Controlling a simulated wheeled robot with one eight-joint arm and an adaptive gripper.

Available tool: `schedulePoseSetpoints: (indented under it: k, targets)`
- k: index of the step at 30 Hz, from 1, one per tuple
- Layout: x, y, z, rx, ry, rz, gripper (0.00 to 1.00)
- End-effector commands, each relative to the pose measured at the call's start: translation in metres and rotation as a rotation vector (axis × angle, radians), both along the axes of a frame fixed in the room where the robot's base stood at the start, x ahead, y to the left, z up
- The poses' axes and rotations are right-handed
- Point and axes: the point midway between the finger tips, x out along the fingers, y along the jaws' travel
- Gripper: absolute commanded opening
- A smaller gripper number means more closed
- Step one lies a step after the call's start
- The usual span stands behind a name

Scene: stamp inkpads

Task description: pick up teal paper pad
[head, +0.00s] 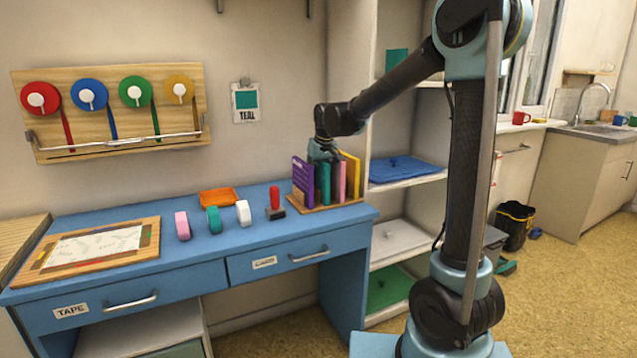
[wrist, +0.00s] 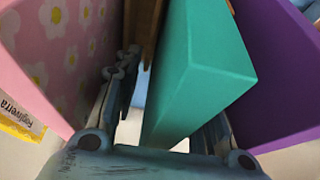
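The teal paper pad (head: 323,186) stands upright in a wooden rack (head: 326,204) at the right end of the blue desk, between a purple pad (head: 302,182) and a pink one (head: 339,182). My gripper (head: 323,153) is above the rack, pointing down at the teal pad. In the wrist view the teal pad (wrist: 205,70) lies between the two fingers of my gripper (wrist: 170,95). The right finger is close against its side, and a gap shows between the pad and the left finger. The gripper looks open around the pad. The lower part of the pad is hidden.
The flowered pink pad (wrist: 65,45) and purple pad (wrist: 275,75) stand close on either side of the fingers. A yellow pad (head: 351,175) is in the rack. A red-handled stamp (head: 275,202) stands left of the rack. Shelves (head: 405,238) are to the right.

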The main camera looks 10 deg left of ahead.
Motion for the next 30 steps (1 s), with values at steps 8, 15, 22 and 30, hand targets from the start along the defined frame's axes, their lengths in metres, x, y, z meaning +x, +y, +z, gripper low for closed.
schedulePoseSetpoints:
  k: [8,15,22,30]
  targets:
    - [0.000,0.000,0.000,0.000,0.000,0.000,0.00]
    - [0.000,0.000,0.000,0.000,0.000,0.000,0.00]
    - [0.000,0.000,0.009,0.000,0.000,0.000,0.00]
    - [0.000,0.000,0.053,0.000,0.000,0.000,0.00]
